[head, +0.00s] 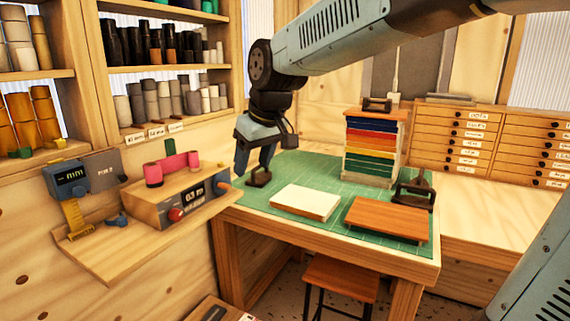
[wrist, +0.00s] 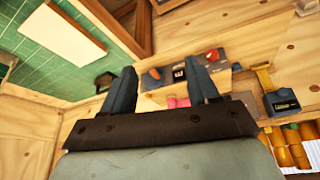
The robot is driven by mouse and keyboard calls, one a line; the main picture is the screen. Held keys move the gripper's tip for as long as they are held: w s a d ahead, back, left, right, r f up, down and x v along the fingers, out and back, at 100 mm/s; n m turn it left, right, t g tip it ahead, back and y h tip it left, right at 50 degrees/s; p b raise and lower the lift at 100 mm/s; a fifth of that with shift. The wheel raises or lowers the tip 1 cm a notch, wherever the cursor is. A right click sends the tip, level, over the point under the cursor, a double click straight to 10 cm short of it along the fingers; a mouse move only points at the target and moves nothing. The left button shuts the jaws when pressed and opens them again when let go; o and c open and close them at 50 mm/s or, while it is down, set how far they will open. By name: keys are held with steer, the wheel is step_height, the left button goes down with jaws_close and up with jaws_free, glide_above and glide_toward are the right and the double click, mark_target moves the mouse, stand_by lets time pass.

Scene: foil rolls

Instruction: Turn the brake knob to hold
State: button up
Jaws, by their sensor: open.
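A wooden winder box (head: 170,200) with a dark front panel sits on the wall shelf at left. Its panel carries a small display (head: 195,192), a red knob (head: 176,214) and an orange knob (head: 224,187) at the right end. Which one is the brake knob I cannot tell; the hold mark is too small to read. In the wrist view the red knob (wrist: 212,54) and orange knob (wrist: 154,73) both show beyond the fingers. My gripper (head: 254,168) is open and empty, pointing down right of the box, apart from both knobs. It also shows in the wrist view (wrist: 160,67).
A digital gauge (head: 72,182) hangs on the wall at left. The workbench has a green mat (head: 262,196) with a pale block (head: 305,202), a wooden board (head: 386,219) and a stack of coloured sheets (head: 372,147).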

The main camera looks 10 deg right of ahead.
steer(key=s+d+m, duration=0.1)
steer(key=s+d, duration=0.2)
steer(key=d, duration=0.3)
steer(key=shift+m, duration=0.4)
steer(key=shift+s+d, duration=0.1)
steer(key=s+d+f+m+h, duration=0.1)
steer(key=s+d+f+m, duration=0.1)
steer(key=s+d, duration=0.4)
steer(key=s+d+f+m+t+h, duration=0.1)
steer(key=s+d+f+m, duration=0.1)
steer(key=s+d, duration=0.4)
steer(key=shift+s+d+f+m, duration=0.3)
steer(key=shift+s+d+m, duration=0.1)
steer(key=shift+d+m, duration=0.25)
